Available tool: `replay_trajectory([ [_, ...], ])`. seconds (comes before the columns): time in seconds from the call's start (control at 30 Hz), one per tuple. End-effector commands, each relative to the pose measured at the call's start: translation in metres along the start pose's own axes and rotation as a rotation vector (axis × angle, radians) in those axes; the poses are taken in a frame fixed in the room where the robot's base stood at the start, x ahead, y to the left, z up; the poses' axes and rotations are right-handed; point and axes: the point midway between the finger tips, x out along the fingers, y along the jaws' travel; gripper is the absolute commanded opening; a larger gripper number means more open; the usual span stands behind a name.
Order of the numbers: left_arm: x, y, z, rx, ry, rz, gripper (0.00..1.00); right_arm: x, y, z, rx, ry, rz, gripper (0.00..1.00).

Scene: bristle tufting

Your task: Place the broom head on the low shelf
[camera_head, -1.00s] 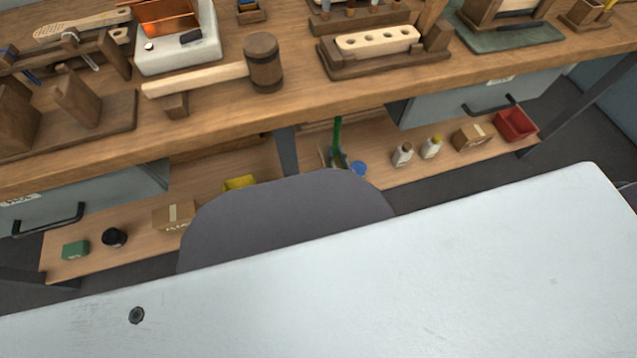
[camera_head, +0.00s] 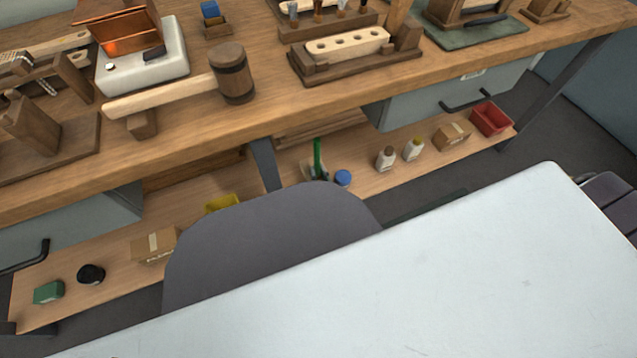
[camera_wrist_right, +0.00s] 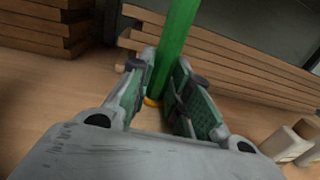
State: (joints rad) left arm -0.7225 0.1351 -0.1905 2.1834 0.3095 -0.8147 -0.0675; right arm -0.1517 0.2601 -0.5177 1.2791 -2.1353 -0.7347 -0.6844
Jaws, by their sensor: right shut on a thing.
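The broom head shows as a long green bar (camera_head: 317,153) in the head view, standing nearly upright above the low shelf (camera_head: 365,186). My right gripper (camera_head: 318,173) is down at the shelf and shut on it. In the right wrist view the green bar (camera_wrist_right: 174,45) rises between the two fingers of the gripper (camera_wrist_right: 162,85). A small orange-yellow bit shows at the bar's lower end, close to the shelf board. Whether it touches the board I cannot tell. My left gripper is not in view.
Stacked wooden boards (camera_wrist_right: 225,62) lie behind the gripper. A blue round lid (camera_head: 343,177), white bottles (camera_head: 386,158), a small carton (camera_head: 451,136) and a red bin (camera_head: 491,119) stand to the right. A yellow bin (camera_head: 222,203) is left. The workbench top (camera_head: 270,105) overhangs the shelf.

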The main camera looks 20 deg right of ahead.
Motion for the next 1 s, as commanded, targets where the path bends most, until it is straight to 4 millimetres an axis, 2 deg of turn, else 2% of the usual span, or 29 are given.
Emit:
replay_trajectory([
  [0.17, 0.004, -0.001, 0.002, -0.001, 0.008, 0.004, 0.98, 0.001, 0.0, -0.007, 0.0, -0.002, -0.001, 0.0],
  [0.57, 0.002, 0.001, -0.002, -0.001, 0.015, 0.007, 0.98, 0.001, 0.0, -0.007, 0.0, -0.003, -0.001, 0.0],
  [1.0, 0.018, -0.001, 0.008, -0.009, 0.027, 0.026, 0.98, 0.001, 0.0, -0.037, 0.001, -0.003, -0.002, 0.0],
])
